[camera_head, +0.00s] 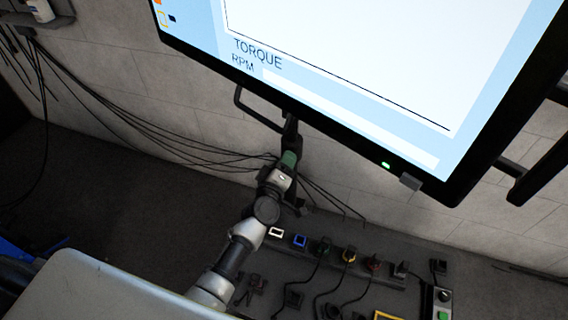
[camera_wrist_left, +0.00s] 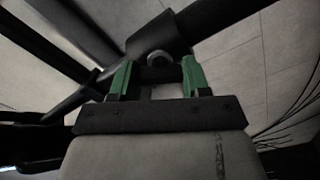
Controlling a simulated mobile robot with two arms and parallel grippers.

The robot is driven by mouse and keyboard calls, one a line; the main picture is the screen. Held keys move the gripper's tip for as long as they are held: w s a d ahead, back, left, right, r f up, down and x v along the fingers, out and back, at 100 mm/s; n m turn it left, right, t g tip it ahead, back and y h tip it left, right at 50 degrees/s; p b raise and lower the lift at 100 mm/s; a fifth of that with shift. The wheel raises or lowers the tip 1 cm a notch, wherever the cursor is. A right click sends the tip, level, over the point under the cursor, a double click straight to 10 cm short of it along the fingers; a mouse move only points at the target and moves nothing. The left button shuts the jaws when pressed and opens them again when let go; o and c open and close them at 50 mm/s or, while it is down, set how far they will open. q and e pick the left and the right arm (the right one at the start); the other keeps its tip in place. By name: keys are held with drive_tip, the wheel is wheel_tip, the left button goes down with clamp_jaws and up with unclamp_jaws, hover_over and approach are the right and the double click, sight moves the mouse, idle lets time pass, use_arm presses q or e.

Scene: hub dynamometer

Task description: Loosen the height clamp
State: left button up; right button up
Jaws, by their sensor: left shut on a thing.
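A large monitor (camera_head: 370,60) fills the top of the head view, with a dark post and bracket (camera_head: 291,128) below its lower edge. My left gripper (camera_head: 288,160) reaches up to this bracket from below. In the left wrist view its green fingers (camera_wrist_left: 156,76) stand on either side of a small grey round end, which I take to be the height clamp (camera_wrist_left: 159,58), under a black collar (camera_wrist_left: 155,36). The gripper is shut on it. The clamp's far side is hidden by the collar and fingers. My right gripper is not in view.
A dark bench panel (camera_head: 330,262) with several coloured connectors and cables lies below and right of my left arm. Black cables (camera_head: 150,130) hang along the grey wall behind the gripper. A black handle loop (camera_head: 250,105) sticks out left of the post.

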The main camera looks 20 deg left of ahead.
use_arm(q)
drive_tip(key=n+b, duration=0.1)
drive_tip(key=n, duration=0.4)
drive_tip(key=shift+n, duration=0.3)
idle(0.4)
drive_tip(key=o, duration=0.9)
drive_tip(key=s, duration=1.1)
drive_tip(key=shift+a, duration=0.2)
drive_tip(key=shift+f, duration=0.1)
